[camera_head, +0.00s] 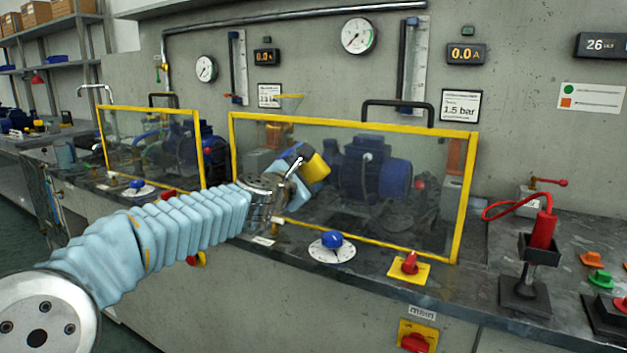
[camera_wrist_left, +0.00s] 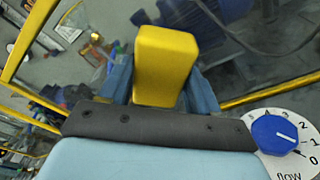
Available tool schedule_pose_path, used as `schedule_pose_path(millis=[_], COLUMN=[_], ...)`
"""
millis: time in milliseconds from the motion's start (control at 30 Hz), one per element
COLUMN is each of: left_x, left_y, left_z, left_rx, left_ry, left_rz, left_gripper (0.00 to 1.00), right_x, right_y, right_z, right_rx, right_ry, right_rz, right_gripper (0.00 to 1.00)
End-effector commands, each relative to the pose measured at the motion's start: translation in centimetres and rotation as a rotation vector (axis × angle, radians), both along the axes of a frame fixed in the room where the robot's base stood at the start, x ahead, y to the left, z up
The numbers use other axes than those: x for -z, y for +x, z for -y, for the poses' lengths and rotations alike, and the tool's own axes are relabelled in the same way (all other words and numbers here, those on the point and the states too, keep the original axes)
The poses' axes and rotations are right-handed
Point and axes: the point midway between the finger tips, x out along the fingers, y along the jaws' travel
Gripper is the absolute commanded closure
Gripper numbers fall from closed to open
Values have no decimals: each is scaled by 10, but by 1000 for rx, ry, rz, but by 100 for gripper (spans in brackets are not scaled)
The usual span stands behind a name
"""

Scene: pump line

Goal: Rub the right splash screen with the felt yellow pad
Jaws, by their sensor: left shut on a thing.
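The right splash screen is a clear panel in a yellow frame (camera_head: 355,125) with a black handle on top, standing in front of a blue pump. My left gripper (camera_head: 305,165) is shut on the yellow pad (camera_head: 316,168) and holds it in front of the screen's left part. In the left wrist view the pad (camera_wrist_left: 165,62) stands up between the fingers of the gripper (camera_wrist_left: 155,88), with the screen's clear panel (camera_wrist_left: 235,85) behind it. I cannot tell whether the pad touches the panel. My right gripper is not in view.
A blue knob on a white dial (camera_head: 332,245) and a red knob on a yellow plate (camera_head: 409,268) sit on the bench before the screen. A red tool in a black stand (camera_head: 541,235) is at the right. Another framed screen (camera_head: 150,110) stands at the left.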

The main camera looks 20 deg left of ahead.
Motion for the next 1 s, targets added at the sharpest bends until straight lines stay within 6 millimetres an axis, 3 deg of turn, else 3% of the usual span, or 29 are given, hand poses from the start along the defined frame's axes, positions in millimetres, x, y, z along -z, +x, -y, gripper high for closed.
schedule_pose_path(millis=[700,1000], left_x=[1,-8], left_y=[6,7], left_z=[-53,-59], left_rx=[-1,-3], left_ry=[0,0], left_rz=[1,0], left_gripper=[62,62], right_x=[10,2], right_y=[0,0], right_z=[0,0], right_rx=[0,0], right_ry=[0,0], right_rz=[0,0], right_gripper=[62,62])
